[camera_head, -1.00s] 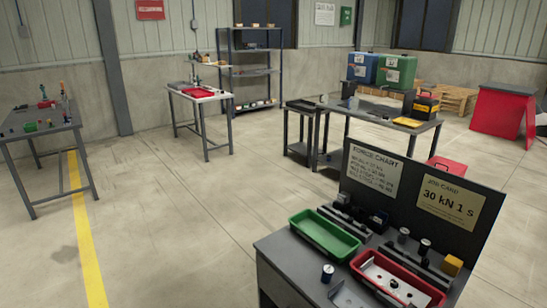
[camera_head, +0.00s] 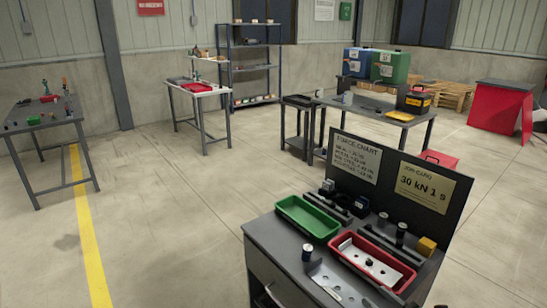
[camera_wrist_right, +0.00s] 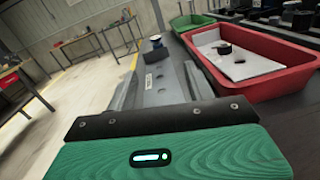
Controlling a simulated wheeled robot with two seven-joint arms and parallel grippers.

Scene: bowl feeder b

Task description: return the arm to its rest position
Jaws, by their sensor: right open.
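My right gripper (camera_wrist_right: 160,82) shows in the right wrist view, with its green body across the bottom and its two grey fingers spread apart. Nothing is seen held between them. It is by the front side of the grey bench (camera_head: 275,240), beside the red tray (camera_wrist_right: 275,88). A dark capped cylinder (camera_wrist_right: 155,42) stands on the bench beyond the fingers; it also shows in the head view (camera_head: 307,252). In the head view I cannot make out the right jaws clearly. My left gripper is in neither view.
The bench holds a green tray (camera_head: 307,217), a red tray with a pale plate, a metal plate (camera_head: 335,285) near the front, and several dark parts. A dark board (camera_head: 385,175) with two cards stands behind. Open floor (camera_head: 165,220) lies to the left.

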